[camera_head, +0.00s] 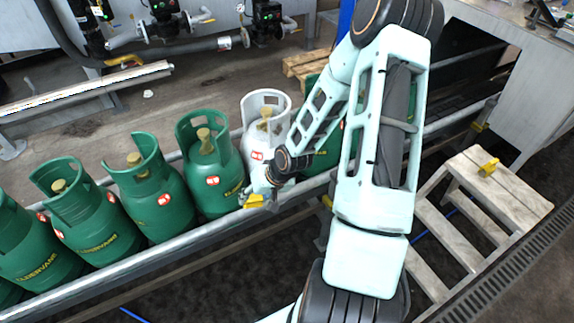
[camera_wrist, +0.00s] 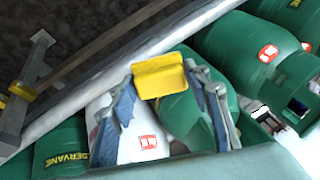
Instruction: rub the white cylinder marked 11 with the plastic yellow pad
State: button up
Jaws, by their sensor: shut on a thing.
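The white cylinder (camera_head: 258,141) stands upright in the row on the conveyor, between green cylinders. It has a red-and-white label; I cannot read the mark 11. My gripper (camera_head: 257,194) is in front of its lower part and hides some of it. My gripper is shut on the yellow pad (camera_head: 253,202), which sticks out past the fingers. In the wrist view the pad (camera_wrist: 158,77) sits between the two fingers, and the white cylinder (camera_wrist: 118,143) shows behind the left finger. I cannot tell whether the pad touches the cylinder.
Several green cylinders (camera_head: 158,200) stand close on both sides of the white one. A metal rail (camera_head: 130,262) runs along the conveyor's near side. A wooden step stool (camera_head: 510,195) with a yellow object (camera_head: 488,167) on it stands at the right. Pipes and valves (camera_head: 165,35) are at the back.

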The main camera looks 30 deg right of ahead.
aim_at(286, 127)
jog(key=w+d+f+m+t+y+b, duration=0.1)
jog(key=w+d+f+m+t+b, duration=0.1)
jog(key=w+f+t+b, duration=0.3)
jog(key=w+d+r+m+t+h+b, duration=0.35)
jog(key=d+r+t+b, duration=0.6)
jog(key=d+b, duration=0.5)
jog(key=shift+m+g+y, duration=0.25)
jog(key=shift+m+g, duration=0.2)
jog(key=shift+w+a+r+b, duration=0.1)
jog(key=shift+w+a+b, duration=0.35)
jog(key=shift+w, duration=0.35)
jog(key=shift+w+a+b, duration=0.35)
jog(key=shift+w+b, duration=0.25)
jog(key=shift+w, duration=0.2)
jog(key=shift+w+a+r+b, duration=0.1)
jog(key=shift+w+a+b, duration=0.35)
jog(key=shift+w, duration=0.35)
jog(key=shift+w, duration=0.9)
jog(key=shift+d, duration=1.6)
jog(key=shift+w+d+p, duration=0.15)
jog(key=shift+d+p, duration=0.15)
jog(key=shift+d, duration=0.5)
jog(key=shift+w+d+p, duration=0.1)
jog(key=shift+d+p, duration=0.2)
jog(key=shift+d, duration=0.45)
jog(key=shift+s, duration=0.1)
